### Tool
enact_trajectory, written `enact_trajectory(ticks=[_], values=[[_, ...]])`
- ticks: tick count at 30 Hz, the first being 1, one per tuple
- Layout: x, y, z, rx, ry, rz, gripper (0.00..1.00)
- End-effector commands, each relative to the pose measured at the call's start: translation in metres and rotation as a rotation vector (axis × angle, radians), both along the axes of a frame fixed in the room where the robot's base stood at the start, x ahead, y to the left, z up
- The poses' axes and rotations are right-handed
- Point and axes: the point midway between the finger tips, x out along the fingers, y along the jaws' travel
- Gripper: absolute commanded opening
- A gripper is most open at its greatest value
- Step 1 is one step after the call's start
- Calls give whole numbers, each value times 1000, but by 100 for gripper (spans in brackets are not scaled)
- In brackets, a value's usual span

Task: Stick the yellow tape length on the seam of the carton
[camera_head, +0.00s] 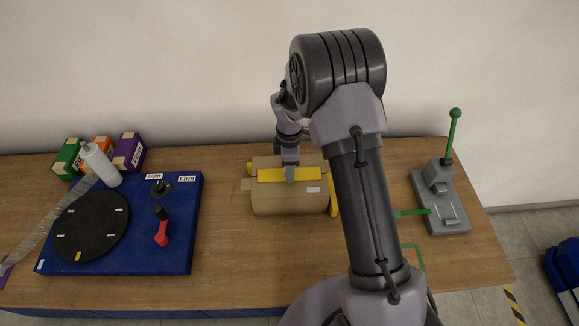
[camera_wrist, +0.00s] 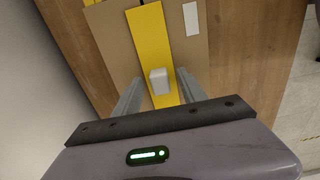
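The brown carton (camera_head: 275,202) lies on the wooden table in the middle of the head view. The yellow tape length (camera_head: 268,175) lies along its top, and it also shows as a straight strip in the wrist view (camera_wrist: 150,40). A small pale grey block (camera_wrist: 159,81) sits on the strip. My gripper (camera_head: 290,172) is over the carton, pointing down at the strip. In the wrist view its fingers (camera_wrist: 158,84) stand on either side of the grey block with a gap at each side.
Yellow pieces (camera_head: 334,196) show at the carton's ends. A blue board (camera_head: 135,258) with a black disc (camera_head: 92,226) and red-handled lever (camera_head: 161,233) is at left, with a white bottle (camera_head: 100,165) behind. A grey green-levered device (camera_head: 440,195) stands at right.

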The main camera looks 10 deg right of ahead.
Motion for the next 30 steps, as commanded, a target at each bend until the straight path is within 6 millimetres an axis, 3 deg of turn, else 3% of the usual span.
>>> enact_trajectory(ticks=[7,11,24,30], values=[[0,0,1,0,0,0,48],[1,0,15,0,-3,0,48],[1,0,131,0,-4,0,48],[0,0,166,0,-1,0,48]])
